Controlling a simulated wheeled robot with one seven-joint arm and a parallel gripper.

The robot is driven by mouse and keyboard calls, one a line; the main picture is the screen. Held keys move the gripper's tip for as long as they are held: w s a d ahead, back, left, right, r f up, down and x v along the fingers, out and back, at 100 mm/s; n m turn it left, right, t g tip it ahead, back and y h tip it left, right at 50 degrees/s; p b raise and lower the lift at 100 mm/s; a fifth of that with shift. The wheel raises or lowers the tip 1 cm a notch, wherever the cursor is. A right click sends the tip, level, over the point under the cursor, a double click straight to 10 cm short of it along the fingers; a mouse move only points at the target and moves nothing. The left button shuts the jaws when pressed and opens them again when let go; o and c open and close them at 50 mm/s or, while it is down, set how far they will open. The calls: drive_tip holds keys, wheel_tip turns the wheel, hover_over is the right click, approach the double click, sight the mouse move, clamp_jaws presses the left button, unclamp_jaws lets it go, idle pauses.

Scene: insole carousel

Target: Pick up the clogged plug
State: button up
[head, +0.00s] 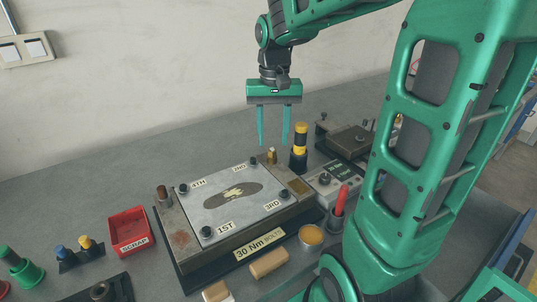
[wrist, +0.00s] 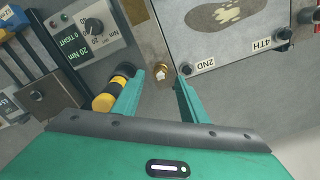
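A small brass plug (head: 272,156) with a pale top stands at the back edge of the plate fixture, near the 2ND corner; it looks like the clogged plug. In the wrist view the plug (wrist: 161,77) appears between the fingertips, with a pale patch on it. My gripper (head: 273,142) is open and empty, pointing down with its fingertips above the plug. In the wrist view my gripper (wrist: 160,78) shows a gap on both sides of the plug. I cannot tell the exact height left between them.
A yellow-and-black cylinder (head: 299,148) stands close to the right finger. The metal plate (head: 215,205) with corner bolts lies in front. A torque box (head: 335,186) and red-handled tool (head: 340,200) are right. A red scrap bin (head: 128,231) stands left. The back-left bench is clear.

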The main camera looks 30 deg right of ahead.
sight(272, 150)
drive_tip(key=shift+a+f, duration=0.1)
drive_tip(key=shift+f, duration=1.65)
clamp_jaws()
drive_tip(key=shift+r, duration=0.15)
wheel_tip(272, 150, up, 4)
drive_tip(key=shift+w+f, duration=0.1)
drive_tip(key=shift+f, duration=0.05)
drive_tip(key=s+r, duration=0.7)
drive_tip(key=s, duration=0.4)
drive_tip(key=shift+s, duration=0.4)
